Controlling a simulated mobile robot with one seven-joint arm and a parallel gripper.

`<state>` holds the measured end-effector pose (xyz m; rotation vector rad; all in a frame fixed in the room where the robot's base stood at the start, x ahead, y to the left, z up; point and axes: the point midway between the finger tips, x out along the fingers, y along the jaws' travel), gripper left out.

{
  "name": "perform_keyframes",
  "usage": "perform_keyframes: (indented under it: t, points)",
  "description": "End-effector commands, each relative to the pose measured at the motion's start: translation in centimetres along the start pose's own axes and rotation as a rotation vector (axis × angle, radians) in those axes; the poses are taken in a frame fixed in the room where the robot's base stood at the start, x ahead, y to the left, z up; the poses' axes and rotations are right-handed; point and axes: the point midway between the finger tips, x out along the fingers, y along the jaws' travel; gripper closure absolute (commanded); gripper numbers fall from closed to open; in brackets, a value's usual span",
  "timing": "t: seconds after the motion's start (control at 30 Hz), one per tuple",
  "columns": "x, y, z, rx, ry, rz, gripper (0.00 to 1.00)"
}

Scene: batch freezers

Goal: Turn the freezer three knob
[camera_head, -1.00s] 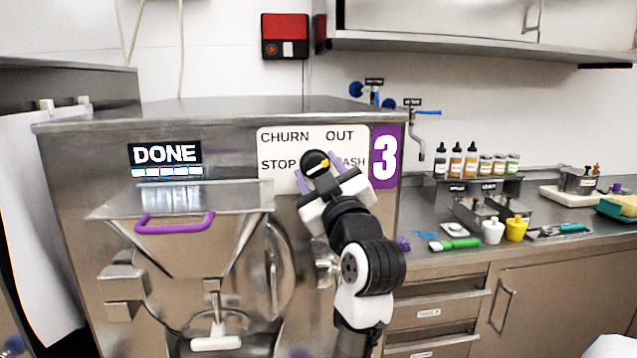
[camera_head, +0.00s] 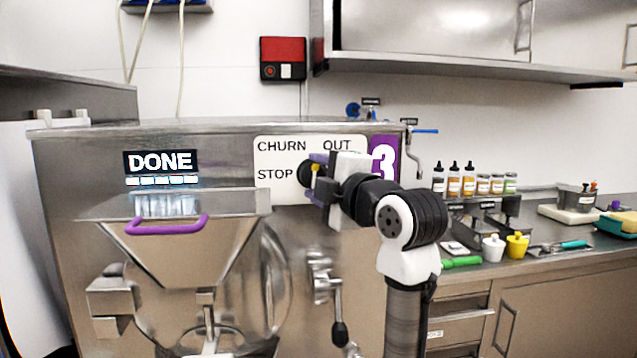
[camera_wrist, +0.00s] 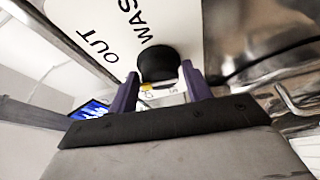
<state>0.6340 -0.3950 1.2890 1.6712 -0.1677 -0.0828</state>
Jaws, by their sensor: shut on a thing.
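Freezer three is the steel machine (camera_head: 75,210) with the purple "3" label (camera_head: 383,160) and a lit DONE display (camera_head: 160,162). Its black knob (camera_head: 304,174) with a yellow mark is on the white panel (camera_head: 275,158) among the words CHURN, OUT and STOP. My gripper (camera_head: 314,176) reaches in from the right and is shut on the knob; its body covers the WASH word. In the wrist view the black knob (camera_wrist: 158,64) lies between the purple fingertips of my gripper (camera_wrist: 160,82), and OUT and part of WASH show beside it.
The hopper (camera_head: 185,245) with its purple handle (camera_head: 166,226) juts out left of my arm. A lever (camera_head: 339,325) hangs below the panel. On the right, a counter (camera_head: 550,260) holds bottles, bins and cups beneath a wall cabinet (camera_head: 430,35).

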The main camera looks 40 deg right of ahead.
Motion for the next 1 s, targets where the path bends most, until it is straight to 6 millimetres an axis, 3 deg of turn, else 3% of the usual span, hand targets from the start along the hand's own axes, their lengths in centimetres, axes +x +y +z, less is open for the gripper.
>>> perform_keyframes:
  t: [0.1,0.27,1.0]
  points:
    - [0.00,0.22,-0.05,-0.104,0.000,-0.042,0.74]
    - [0.07,0.37,-0.06,-0.244,-0.001,-0.100,0.82]
    - [0.31,0.90,-0.36,-0.894,-0.002,-0.365,0.81]
